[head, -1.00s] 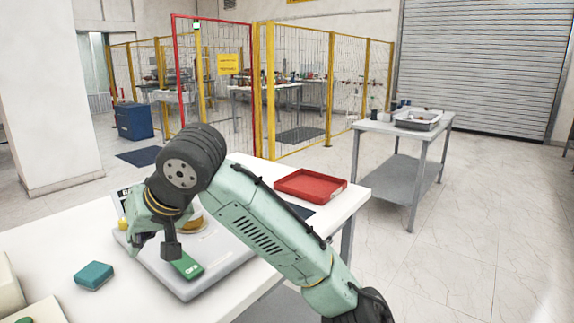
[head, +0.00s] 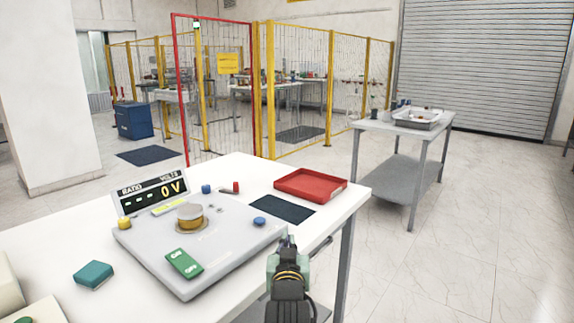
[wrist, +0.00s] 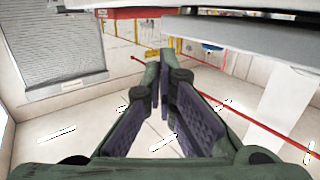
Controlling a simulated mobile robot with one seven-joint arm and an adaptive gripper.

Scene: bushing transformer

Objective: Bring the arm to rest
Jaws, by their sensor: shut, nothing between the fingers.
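My gripper (head: 287,243) is at the right front edge of the white table (head: 110,252) in the head view, close to the edge and clear of the things on the table. In the wrist view its two fingers (wrist: 163,60) come together at the tips with nothing between them.
A red tray (head: 310,185), a dark mat (head: 284,209) and a teal block (head: 94,274) lie on the table. A grey side table (head: 400,128) with a tray stands behind right. A yellow fence (head: 300,90) is at the back. The floor at right is clear.

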